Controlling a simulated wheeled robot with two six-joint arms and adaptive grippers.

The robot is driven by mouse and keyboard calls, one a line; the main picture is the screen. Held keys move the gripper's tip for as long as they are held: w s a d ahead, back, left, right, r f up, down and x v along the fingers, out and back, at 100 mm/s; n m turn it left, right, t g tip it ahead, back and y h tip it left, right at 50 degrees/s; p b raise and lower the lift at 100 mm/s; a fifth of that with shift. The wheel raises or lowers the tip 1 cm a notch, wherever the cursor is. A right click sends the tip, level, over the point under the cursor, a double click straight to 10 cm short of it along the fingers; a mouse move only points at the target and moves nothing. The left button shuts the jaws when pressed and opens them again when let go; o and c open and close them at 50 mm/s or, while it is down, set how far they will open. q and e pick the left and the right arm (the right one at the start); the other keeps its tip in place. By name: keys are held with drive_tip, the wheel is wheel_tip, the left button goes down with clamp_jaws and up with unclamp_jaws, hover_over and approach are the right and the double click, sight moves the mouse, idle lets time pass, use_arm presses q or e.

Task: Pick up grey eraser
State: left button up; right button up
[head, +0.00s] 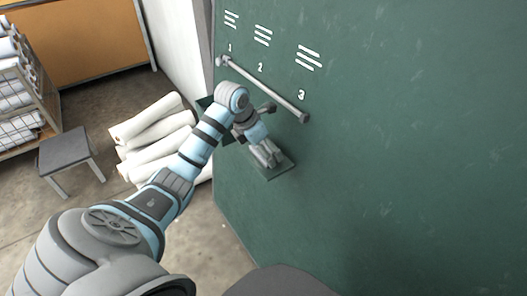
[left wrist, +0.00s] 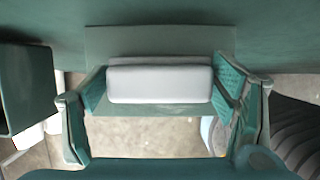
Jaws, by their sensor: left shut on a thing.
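The grey eraser (left wrist: 160,82) is a pale, rounded block in the left wrist view, lying between the two finger pads. My left gripper (left wrist: 162,86) is shut on it, with one pad at each end. The eraser sits over a small green ledge (left wrist: 160,40) on the board; I cannot tell whether it still touches it. In the head view my left gripper (head: 268,158) is at the ledge (head: 284,171), and the eraser is too small or hidden to make out. My right gripper is not in view.
The green board (head: 420,120) fills the right side, with a grey rail (head: 265,90) above the ledge under marks 1, 2 and 3. White rolls (head: 155,130) lie on the floor. A grey stool (head: 68,152) and a shelf of rolls (head: 20,85) stand left.

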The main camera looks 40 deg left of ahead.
use_arm(q)
wheel_tip(320, 180, up, 11)
drive_tip(key=p, duration=0.3)
drive_tip(key=shift+w+r, duration=0.1)
wheel_tip(320, 180, up, 9)
drive_tip(key=p, duration=0.8)
hover_over(264, 145)
drive_tip(key=shift+b, duration=0.3)
